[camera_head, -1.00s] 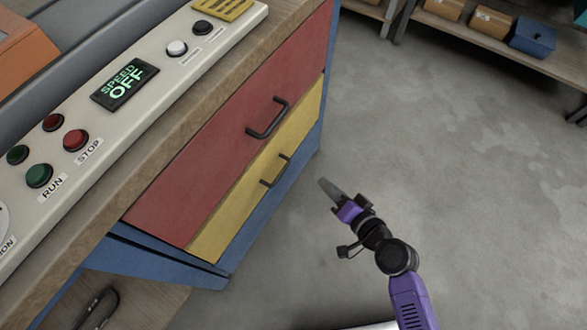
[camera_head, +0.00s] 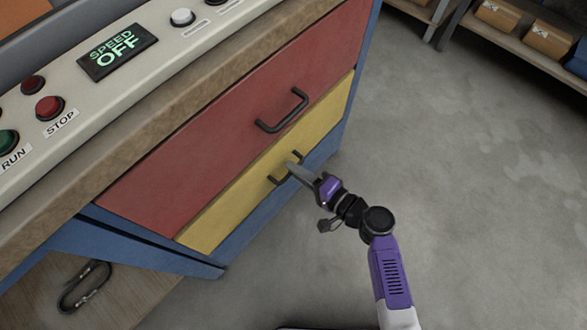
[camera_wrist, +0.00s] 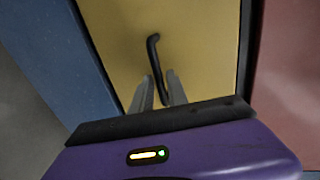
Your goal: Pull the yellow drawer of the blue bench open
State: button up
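The yellow drawer (camera_head: 225,215) sits flush in the blue bench (camera_head: 250,225), below the red drawer (camera_head: 235,120). Its dark bar handle (camera_head: 274,180) is partly covered by my gripper (camera_head: 291,168) in the head view. In the wrist view the handle (camera_wrist: 153,52) stands in front of the yellow face (camera_wrist: 110,35), and its lower part runs between the two grey fingertips of my gripper (camera_wrist: 159,88). The fingers are apart, with a narrow gap beside the handle; I see no firm grip on it.
The red drawer has its own dark handle (camera_head: 282,112) just above. A control panel (camera_head: 60,90) lies on the bench top. Open grey floor (camera_head: 450,200) is to the right, with a shelf (camera_head: 510,50) of boxes at the far right.

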jog(key=shift+w+a+f, duration=0.15)
jog(key=shift+w+a, duration=0.2)
jog(key=shift+a, duration=0.2)
grip_shut()
dwell(1.1)
